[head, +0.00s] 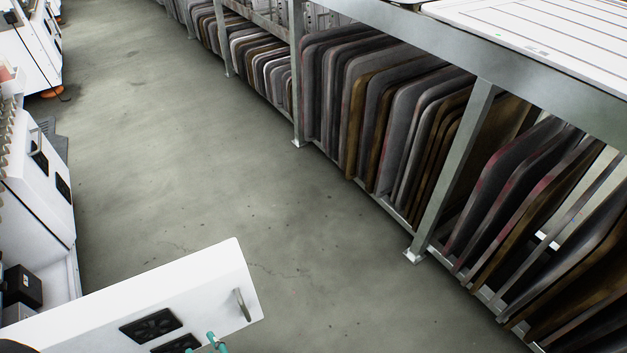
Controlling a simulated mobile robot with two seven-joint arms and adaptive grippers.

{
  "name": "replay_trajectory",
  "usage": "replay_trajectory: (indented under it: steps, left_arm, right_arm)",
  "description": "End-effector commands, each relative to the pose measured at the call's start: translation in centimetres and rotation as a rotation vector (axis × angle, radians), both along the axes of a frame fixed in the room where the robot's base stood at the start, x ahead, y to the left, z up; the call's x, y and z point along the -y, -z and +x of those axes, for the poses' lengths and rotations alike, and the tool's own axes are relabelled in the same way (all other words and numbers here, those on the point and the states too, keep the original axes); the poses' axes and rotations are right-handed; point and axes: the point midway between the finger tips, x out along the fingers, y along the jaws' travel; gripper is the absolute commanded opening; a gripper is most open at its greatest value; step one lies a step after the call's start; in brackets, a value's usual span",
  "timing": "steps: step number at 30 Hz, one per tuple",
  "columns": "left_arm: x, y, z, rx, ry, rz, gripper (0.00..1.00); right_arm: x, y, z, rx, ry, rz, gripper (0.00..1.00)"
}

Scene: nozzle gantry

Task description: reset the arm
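Teal tips, which look like those of my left gripper (208,346), just enter at the bottom edge of the head view, left of centre. They are in front of an open white door panel (190,288), below and left of its grey handle (242,305). They appear apart from the handle. The rest of this gripper and most of its arm are cut off by the frame, so its opening is unclear. My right gripper and arm are out of view.
White machines (35,190) line the left side, with a black box (22,287) near the door. A metal rack (455,165) of upright dark boards runs along the right. The grey concrete aisle (190,150) between is clear.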

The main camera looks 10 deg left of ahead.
Motion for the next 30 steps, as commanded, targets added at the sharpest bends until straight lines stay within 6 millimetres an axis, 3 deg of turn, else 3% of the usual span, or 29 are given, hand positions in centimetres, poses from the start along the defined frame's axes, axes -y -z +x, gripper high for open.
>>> replay_trajectory:
  steps: [5,12,26,30]
  left_arm:
    - [-1.1,1.8,0.2,0.136,-0.365,-0.451,0.43]
    - [1.5,1.7,1.4,0.275,-0.734,-0.943,0.43]
    - [6.4,-2.4,3.7,0.348,-1.060,-1.442,0.43]
    - [6.4,-1.3,4.1,0.332,-1.065,-1.420,0.43]
  right_arm:
    - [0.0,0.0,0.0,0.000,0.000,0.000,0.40]
    - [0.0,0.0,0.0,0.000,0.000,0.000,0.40]
    - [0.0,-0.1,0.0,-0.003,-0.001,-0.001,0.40]
    - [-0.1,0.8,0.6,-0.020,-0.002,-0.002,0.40]
